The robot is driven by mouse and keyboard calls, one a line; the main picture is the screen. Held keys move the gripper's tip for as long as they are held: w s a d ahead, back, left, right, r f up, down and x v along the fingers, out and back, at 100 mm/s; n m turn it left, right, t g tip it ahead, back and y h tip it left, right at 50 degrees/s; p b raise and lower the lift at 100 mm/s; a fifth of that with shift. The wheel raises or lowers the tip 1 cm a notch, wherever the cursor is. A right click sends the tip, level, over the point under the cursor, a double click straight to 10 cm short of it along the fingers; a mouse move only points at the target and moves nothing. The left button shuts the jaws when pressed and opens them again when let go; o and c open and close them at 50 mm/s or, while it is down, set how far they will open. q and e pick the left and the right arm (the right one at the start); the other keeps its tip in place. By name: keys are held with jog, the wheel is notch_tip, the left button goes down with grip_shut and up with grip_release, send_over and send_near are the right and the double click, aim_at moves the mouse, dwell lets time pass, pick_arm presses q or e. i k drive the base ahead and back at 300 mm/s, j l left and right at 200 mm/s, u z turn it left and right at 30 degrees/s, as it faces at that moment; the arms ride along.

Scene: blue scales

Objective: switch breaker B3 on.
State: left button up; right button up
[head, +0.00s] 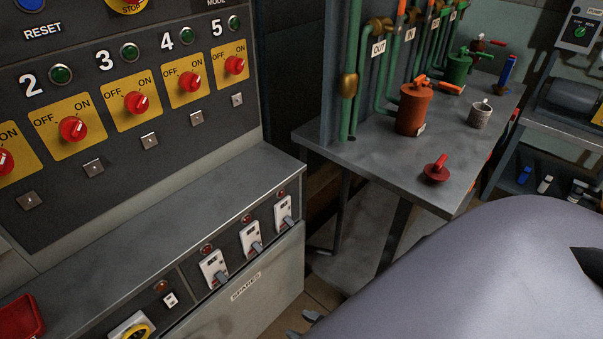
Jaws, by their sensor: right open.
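Three white breakers sit in a row on the sloping front of the low grey cabinet: a near one (213,268), a middle one (250,239) and a far one (283,212). Their labels are too small to read, so I cannot tell which is B3. Each has a grey lever that points down and a small red lamp above it. My right gripper (307,321) shows only in small part at the bottom edge, below and right of the breakers and apart from them. My grey right arm hides much of the lower right. My left gripper is out of view.
Red rotary knobs (137,103) on yellow plates line the panel above. A yellow-and-black switch (133,329) and a red tray (20,318) are at lower left. A grey bench (380,161) with pipes stands to the right. The cabinet top (170,205) is mostly clear.

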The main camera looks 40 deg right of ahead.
aim_at(288, 220)
jog(key=z, duration=1.05)
